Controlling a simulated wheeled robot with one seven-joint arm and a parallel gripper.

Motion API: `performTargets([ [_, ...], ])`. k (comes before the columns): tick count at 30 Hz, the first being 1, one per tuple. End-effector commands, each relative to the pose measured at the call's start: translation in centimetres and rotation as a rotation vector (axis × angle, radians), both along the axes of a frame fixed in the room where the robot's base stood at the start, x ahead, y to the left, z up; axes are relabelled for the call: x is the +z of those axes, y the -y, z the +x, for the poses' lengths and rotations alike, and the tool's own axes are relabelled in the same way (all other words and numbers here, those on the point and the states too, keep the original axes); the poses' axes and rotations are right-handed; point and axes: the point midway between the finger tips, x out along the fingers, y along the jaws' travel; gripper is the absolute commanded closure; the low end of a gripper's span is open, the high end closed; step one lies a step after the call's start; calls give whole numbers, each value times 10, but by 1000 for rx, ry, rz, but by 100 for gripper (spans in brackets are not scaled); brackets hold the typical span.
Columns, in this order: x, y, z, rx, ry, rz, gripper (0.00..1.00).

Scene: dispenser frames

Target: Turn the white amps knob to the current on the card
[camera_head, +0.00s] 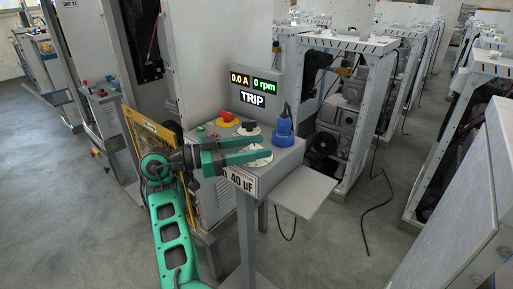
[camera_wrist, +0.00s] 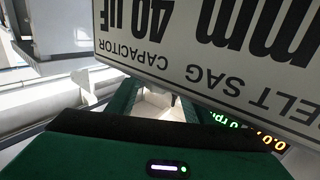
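My gripper (camera_head: 266,147) reaches in from the left over the sloping control panel in the head view. Its two green fingers are apart, with nothing visibly held. A white round knob or dial (camera_head: 248,129) with a dark top lies just behind the upper finger. Another white dial (camera_head: 260,160) is partly hidden under the lower finger. I cannot tell which is the amps knob. The white card (camera_head: 240,180) on the panel's front edge reads 40 µF. In the wrist view the card (camera_wrist: 190,55) is upside down, with BELT SAG, mm and CAPACITOR 40 µF; no current is readable there.
A display (camera_head: 254,89) reads 0.0 A, 0 rpm and TRIP. A red knob (camera_head: 227,116) on yellow and a green button (camera_head: 200,129) are at the back left. A grey shelf (camera_head: 303,192) juts out at right.

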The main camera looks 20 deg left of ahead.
Motion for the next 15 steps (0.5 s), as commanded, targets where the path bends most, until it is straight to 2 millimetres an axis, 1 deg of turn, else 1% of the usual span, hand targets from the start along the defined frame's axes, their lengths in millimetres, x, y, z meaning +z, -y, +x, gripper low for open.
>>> performTargets([
  [10, 0, -2, -2, 1, 0, 1, 54],
  [15, 0, -14, -9, 5, 1, 1, 54],
])
